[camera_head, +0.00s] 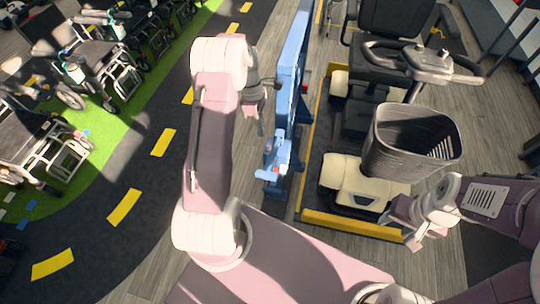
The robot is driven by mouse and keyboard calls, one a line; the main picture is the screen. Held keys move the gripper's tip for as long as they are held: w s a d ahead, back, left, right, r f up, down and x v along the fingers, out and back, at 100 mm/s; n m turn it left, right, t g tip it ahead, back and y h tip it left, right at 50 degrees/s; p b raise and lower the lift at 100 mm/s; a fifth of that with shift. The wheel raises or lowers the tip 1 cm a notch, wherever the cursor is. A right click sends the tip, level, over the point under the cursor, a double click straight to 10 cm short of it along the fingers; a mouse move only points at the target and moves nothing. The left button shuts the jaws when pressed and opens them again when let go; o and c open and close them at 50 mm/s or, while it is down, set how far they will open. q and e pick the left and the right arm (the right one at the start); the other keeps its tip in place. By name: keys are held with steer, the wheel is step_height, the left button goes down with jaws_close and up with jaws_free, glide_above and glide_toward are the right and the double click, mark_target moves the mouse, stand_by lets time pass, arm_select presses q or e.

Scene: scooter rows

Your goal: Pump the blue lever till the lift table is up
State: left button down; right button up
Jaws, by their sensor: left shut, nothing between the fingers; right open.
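A tall blue post (291,70) stands along the left side of the lift table, whose yellow edge (352,226) shows at the front. A lighter blue part (275,160) sticks out near the post's lower end; it looks like the lever, but I cannot tell its exact tilt. My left gripper (262,112) is shut and empty, just left of the post; whether it touches the post is unclear. My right gripper (412,236) is open and empty by the table's front right corner. The table's height is hard to judge from above.
A scooter with a grey basket (412,140), black seat (392,22) and cream body (350,180) stands on the lift table. Wheelchairs (85,55) stand on green floor at the left. A dark lane with yellow dashes (124,207) lies between, clear.

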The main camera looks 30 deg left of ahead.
arm_select(q)
steer(key=p, duration=0.5)
glide_toward(269, 163)
steer(key=x, duration=0.5)
steer(key=shift+s+d+f, duration=0.1)
steer(key=shift+d+f, duration=0.05)
steer(key=shift+x, duration=0.75)
arm_select(e)
steer(key=r, duration=0.4)
steer(key=shift+d+r, duration=0.2)
steer(key=shift+r, duration=0.1)
arm_select(q)
steer(key=shift+f, duration=0.15)
arm_select(e)
steer(key=shift+w+d+f, duration=0.1)
steer(key=shift+f, duration=0.05)
